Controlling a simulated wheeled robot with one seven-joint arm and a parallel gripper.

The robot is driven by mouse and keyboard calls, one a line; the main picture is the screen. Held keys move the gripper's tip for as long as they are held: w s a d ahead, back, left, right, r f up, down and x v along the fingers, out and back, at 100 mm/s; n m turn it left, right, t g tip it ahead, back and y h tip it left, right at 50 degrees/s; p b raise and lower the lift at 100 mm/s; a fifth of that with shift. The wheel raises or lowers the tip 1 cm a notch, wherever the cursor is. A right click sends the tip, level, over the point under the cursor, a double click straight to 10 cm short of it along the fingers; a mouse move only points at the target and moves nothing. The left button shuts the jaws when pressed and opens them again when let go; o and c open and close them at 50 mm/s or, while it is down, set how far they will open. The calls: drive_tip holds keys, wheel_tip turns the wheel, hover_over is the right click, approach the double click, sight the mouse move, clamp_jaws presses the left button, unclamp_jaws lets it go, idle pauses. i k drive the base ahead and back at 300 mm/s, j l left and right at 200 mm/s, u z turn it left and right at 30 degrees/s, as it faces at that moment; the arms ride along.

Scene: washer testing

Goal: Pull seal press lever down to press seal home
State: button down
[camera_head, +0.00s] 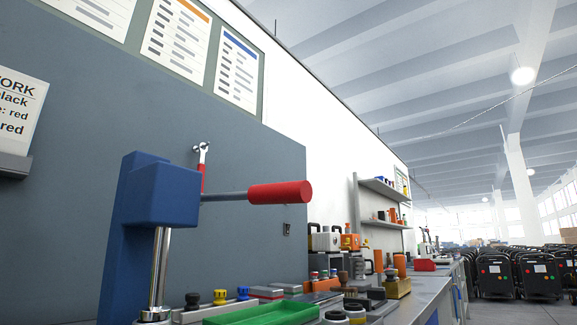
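The seal press (150,200) stands at the left, a blue column and head with a shiny metal ram (160,265) below the head. Its lever (255,193) sticks out to the right from the head, about level, with a thick red grip at its end. The seal and the foot of the press are not clearly visible; the bottom of the frame cuts them off. My gripper is not in view.
A green tray (262,312) lies on the bench right of the press, among knobbed parts, blocks and small containers. A grey panel (240,130) rises behind the press. Shelves (385,187) hang further back. The space around the lever grip looks clear.

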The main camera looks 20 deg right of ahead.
sight(298, 192)
drive_tip(key=i+l, duration=0.1)
drive_tip(key=l, duration=0.3)
drive_tip(key=i+l, duration=0.15)
drive_tip(key=l, duration=0.25)
drive_tip(key=i+l, duration=0.1)
drive_tip(key=l, duration=0.3)
drive_tip(key=u, duration=0.05)
